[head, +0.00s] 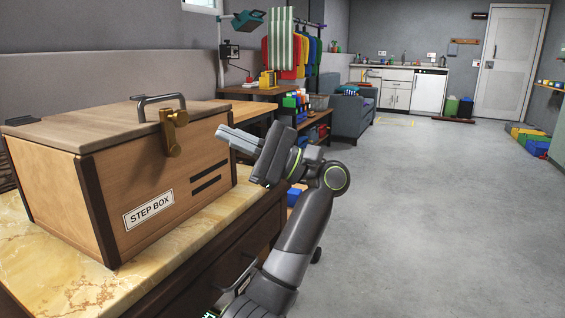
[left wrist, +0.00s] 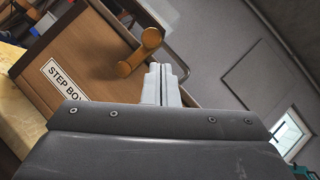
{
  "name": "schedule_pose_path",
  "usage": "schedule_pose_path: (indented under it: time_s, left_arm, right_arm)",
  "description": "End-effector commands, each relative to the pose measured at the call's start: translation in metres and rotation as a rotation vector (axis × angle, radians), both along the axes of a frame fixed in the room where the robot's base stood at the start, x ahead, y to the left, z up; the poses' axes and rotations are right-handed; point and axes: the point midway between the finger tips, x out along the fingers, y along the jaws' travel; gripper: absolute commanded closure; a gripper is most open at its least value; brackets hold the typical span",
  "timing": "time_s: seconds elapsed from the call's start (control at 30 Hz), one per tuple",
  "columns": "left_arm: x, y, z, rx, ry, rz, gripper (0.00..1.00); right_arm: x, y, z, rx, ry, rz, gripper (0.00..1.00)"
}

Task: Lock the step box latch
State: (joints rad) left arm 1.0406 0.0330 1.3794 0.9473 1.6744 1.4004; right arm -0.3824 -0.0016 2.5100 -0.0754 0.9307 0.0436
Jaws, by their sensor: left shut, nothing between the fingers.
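The step box (head: 60,185) is a wooden box with a "STEP BOX" label, standing on a marble-topped cabinet. Its lid (head: 100,122) looks down and carries a grey handle (head: 160,99). A brass latch (head: 174,133) hangs at the upper front of the box; it also shows in the left wrist view (left wrist: 140,52). I cannot tell whether the latch is fastened. My left gripper (head: 222,133) is shut and empty, to the right of the latch and apart from it in the head view. In the left wrist view its fingertips (left wrist: 161,68) appear just beside the latch's lower end. My right gripper is not in view.
The marble top (head: 45,258) runs along the box's front. A shelf with bottles (head: 300,105), a clothes rack (head: 290,45) and a grey sofa (head: 350,115) stand behind.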

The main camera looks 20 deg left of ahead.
Motion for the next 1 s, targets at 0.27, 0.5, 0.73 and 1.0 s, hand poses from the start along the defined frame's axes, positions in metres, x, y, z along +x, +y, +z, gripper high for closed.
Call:
schedule_pose_path:
  time_s: [0.27,0.5,0.73,1.0]
  left_arm:
    - [0.022,-0.053,-0.026,-0.001,0.005,-0.001,1.0]
    - [0.035,-0.085,-0.043,0.0,0.002,0.0,1.0]
    - [0.041,-0.101,-0.052,-0.001,0.0,-0.001,1.0]
    - [0.043,-0.104,-0.054,-0.001,-0.001,0.001,1.0]
  right_arm:
    - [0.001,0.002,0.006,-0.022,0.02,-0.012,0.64]
    - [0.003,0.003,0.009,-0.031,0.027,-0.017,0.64]
    - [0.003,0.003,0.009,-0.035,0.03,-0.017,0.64]
    - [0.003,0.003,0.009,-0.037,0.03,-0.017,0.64]
